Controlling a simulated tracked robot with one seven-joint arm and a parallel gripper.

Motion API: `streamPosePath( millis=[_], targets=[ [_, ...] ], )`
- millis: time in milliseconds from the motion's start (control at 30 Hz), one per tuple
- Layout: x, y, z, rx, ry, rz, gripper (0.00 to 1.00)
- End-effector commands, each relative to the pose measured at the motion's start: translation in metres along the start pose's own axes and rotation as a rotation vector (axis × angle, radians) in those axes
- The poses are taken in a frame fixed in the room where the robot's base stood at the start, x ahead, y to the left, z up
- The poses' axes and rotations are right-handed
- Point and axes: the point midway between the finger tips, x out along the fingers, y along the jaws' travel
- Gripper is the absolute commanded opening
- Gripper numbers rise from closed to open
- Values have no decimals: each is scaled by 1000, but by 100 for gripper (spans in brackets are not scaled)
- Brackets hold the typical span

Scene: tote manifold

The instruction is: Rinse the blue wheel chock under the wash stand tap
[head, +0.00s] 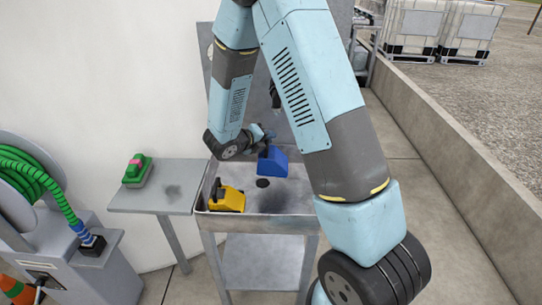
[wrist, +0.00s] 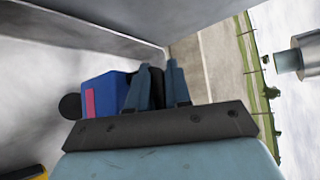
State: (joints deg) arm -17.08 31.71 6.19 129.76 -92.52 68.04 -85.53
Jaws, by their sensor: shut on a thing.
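The blue wheel chock (head: 272,161) hangs over the basin of the wash stand (head: 286,200), above and near the dark drain hole (head: 262,183). My gripper (head: 264,138) is shut on the chock from above. In the wrist view the blue chock (wrist: 103,92), with a pink-red patch, sits at the fingers of my gripper (wrist: 157,78). A dark spout (head: 275,97), likely the tap, shows behind my arm; its upper part is hidden. A grey cylinder with a blue-grey end (wrist: 302,57), possibly the tap, is at the wrist view's right edge. I see no water running.
A yellow chock-like block (head: 227,199) with a dark handle sits in the basin's front left. A green hose reel (head: 25,177) stands at left. A low concrete wall (head: 450,150) runs at right.

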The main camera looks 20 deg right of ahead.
Motion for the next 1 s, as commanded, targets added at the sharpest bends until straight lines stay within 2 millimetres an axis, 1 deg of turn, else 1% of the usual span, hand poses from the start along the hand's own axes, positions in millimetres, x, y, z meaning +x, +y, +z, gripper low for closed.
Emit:
streamPosePath(
  millis=[267, 1000],
  targets=[
    [-15, -3, -11, -12, -1, -10, 0],
    [-70, -15, -55, -55, 1, -50, 0]
  ],
)
